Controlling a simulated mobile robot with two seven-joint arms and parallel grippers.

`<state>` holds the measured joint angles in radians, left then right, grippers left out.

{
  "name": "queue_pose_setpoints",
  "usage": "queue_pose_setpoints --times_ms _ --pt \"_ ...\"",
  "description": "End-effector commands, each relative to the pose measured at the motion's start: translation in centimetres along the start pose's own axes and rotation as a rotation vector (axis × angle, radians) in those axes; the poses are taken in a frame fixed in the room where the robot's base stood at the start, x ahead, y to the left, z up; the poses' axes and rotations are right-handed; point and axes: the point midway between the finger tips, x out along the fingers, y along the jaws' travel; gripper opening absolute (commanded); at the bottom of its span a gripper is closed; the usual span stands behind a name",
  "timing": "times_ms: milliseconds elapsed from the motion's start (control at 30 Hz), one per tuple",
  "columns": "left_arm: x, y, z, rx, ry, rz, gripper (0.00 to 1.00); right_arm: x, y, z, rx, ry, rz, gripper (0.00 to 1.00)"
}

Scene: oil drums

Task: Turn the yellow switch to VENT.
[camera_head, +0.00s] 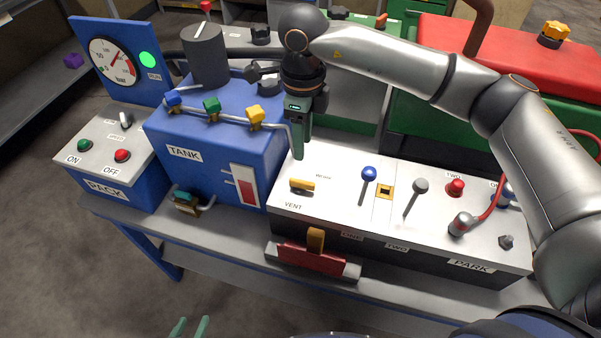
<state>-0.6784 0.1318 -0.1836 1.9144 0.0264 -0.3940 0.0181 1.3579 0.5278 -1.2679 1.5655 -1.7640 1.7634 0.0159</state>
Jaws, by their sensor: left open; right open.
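The yellow switch (302,186) is a small bar knob on the left part of the white-topped panel (340,210). Its bar lies nearly left-right in the picture. VENT is printed below it, and a smaller, hard-to-read label is above right of it. I cannot tell which label it points to. My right gripper (298,156) hangs fingers down just behind and above the switch, apart from it in the picture. It is open and empty. My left gripper (188,329) shows only its green fingertips at the bottom edge; it is open and empty.
On the panel stand a blue-knobbed lever (369,174), a grey-knobbed lever (420,186), a red button (456,187) and a plug with a red cable (461,224). The blue tank (212,150) with valves is left of the gripper.

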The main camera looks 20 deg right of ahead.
Motion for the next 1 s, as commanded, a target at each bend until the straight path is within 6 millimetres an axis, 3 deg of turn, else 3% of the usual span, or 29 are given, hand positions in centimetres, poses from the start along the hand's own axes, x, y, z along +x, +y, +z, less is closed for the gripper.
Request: queue_pose_setpoints --times_ms 600,1000 --pt "-1.1 0.1 -1.2 0.000 -0.001 0.001 0.50 10.7 0.2 0.1 -0.001 0.000 0.007 0.45" --pt "-1.2 0.1 -1.2 -0.001 -0.001 0.001 0.50 12.1 0.2 0.1 -0.002 -0.002 0.004 0.45"
